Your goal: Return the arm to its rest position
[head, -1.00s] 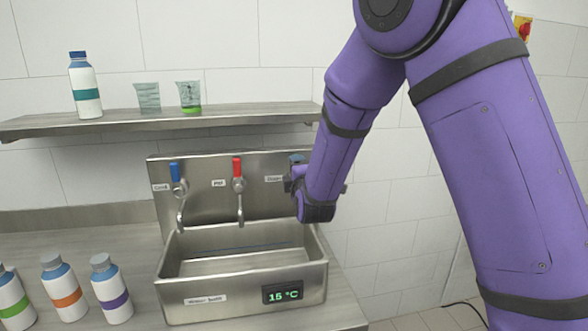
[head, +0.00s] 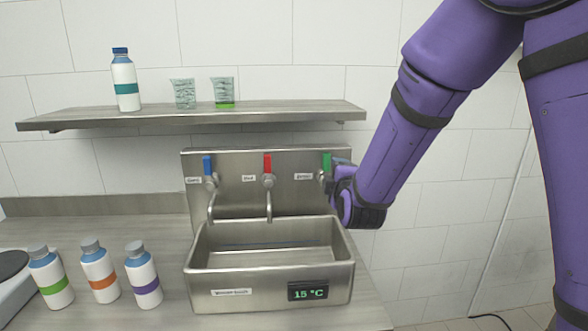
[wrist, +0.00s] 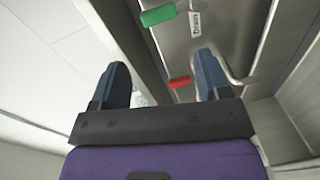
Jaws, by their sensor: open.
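My purple arm (head: 400,155) reaches in from the right in the head view. In the wrist view my gripper (wrist: 158,80) is open, with two blue-grey fingers apart and nothing between them. In the head view the gripper is mostly hidden behind the wrist, near the right end of the steel tap panel. The green tap handle (head: 327,161) is just to its left, and also shows in the wrist view (wrist: 158,15). I cannot tell whether the gripper touches it.
The sink (head: 220,281) with a 15 °C display stands below the taps. Red (head: 267,163) and blue (head: 208,165) handles are further left. A shelf (head: 290,110) holds a bottle (head: 124,82) and two cups. Several bottles stand left on the counter. The right wall side is open.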

